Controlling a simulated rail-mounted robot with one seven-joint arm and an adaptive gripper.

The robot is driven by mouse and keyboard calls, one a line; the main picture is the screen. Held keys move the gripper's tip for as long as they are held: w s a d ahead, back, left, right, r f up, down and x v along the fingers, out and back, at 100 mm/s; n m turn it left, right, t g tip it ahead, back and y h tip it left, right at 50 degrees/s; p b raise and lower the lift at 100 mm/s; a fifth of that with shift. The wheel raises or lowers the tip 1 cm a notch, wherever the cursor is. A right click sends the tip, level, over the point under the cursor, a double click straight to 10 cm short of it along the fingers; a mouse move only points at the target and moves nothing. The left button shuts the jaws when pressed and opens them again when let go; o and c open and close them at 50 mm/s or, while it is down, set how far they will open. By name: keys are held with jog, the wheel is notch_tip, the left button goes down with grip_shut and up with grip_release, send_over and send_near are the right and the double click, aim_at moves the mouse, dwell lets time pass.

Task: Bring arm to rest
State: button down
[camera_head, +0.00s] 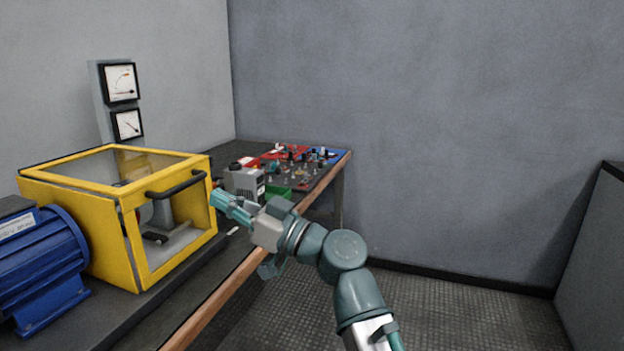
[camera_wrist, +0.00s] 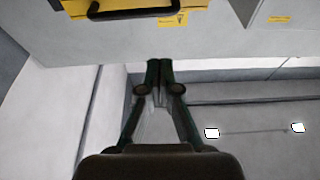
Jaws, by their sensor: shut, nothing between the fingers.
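My gripper (camera_head: 217,196) is at the end of my arm, which reaches from the lower right toward the workbench (camera_head: 262,258). The gripper points left, in front of the open side of the yellow-framed box (camera_head: 128,254). In the wrist view the two fingers of my gripper (camera_wrist: 159,64) are together at their tips, with nothing between them. The wrist view also shows the yellow frame with its dark handle (camera_wrist: 133,12) at the top. Whether the gripper touches the box cannot be told.
A blue motor (camera_head: 42,262) stands at the left. A grey device (camera_head: 243,181) and a green tray (camera_head: 276,193) sit behind the gripper. Small parts on red and blue boards (camera_head: 329,154) lie at the bench's far end. Two gauges (camera_head: 121,82) stand behind the box. Floor at right is clear.

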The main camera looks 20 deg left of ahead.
notch_tip(320, 180, down, 18)
jog(key=s+d+m+g+h, duration=0.1)
jog(key=s+m+g+h, duration=0.15)
jog(key=h, duration=0.45)
jog(key=w+d+f+m+h, duration=0.1)
jog(key=d+f+m+h, duration=0.2)
jog(key=d+f, duration=0.6)
jog(key=w+d+f+m+h, duration=0.1)
jog(key=d+f+m+h, duration=0.4)
jog(key=f, duration=0.7)
jog(key=w+d+f+m+h, duration=0.1)
jog(key=w+d+f+h, duration=0.1)
jog(key=d+f, duration=0.75)
jog(key=s+d+f+m+g+h, duration=0.1)
jog(key=s+d+f+m+g, duration=0.15)
jog(key=s+d+f, duration=0.4)
jog(key=s+d+f+m+g+h, duration=0.2)
jog(key=s+d+f+g, duration=0.15)
jog(key=d+f, duration=0.55)
jog(key=s+d+f+m+g+h, duration=0.15)
jog(key=s+d+f, duration=0.35)
jog(key=d, duration=0.6)
jog(key=s+r+t+p, duration=0.1)
jog(key=s+r+p, duration=0.2)
jog(key=r+p, duration=0.6)
jog(key=s+r+t+p, duration=0.2)
jog(key=r+p, duration=0.7)
jog(key=p, duration=1.7)
jog(key=shift+s+t+p, duration=0.3)
jog(key=shift+s, duration=0.95)
